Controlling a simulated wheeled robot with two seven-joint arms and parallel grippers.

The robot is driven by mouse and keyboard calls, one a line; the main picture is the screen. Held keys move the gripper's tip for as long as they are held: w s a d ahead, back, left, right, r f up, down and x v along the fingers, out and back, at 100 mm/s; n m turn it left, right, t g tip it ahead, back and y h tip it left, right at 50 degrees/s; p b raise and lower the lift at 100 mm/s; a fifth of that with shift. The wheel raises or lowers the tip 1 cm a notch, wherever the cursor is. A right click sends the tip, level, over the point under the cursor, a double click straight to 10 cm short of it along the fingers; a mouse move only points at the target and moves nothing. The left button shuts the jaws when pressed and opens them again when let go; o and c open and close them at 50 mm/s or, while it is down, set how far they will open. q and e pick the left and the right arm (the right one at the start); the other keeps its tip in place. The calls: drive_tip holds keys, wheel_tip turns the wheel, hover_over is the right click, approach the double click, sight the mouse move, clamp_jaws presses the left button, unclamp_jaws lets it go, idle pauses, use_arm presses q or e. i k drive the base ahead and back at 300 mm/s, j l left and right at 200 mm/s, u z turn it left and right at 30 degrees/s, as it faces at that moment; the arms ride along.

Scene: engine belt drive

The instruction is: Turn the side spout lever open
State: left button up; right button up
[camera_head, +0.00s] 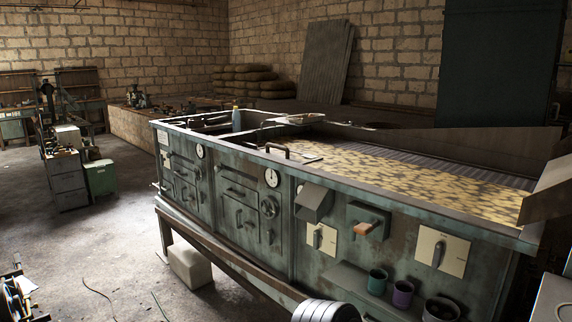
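A long, worn green machine (240,165) runs from the left middle to the right of the head view. On its front panel, a dark box-shaped spout (368,214) carries a short lever with an orange-brown handle (364,229). The handle points outward and a little down to the left. A dark angled hood (313,203) juts out to its left. I cannot tell from this one view whether the lever is open or closed. Neither gripper can be made out in the view, and nothing is seen touching the lever.
Rotary switches on pale plates flank the lever, at left (320,238) and right (442,252). A shelf below holds a green cup (377,282), a purple cup (403,293) and a dark pot (440,309). A pale block (190,267) lies on the floor. Floor at left is mostly open.

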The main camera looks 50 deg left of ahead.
sight(317, 237)
drive_tip(key=u, duration=1.2)
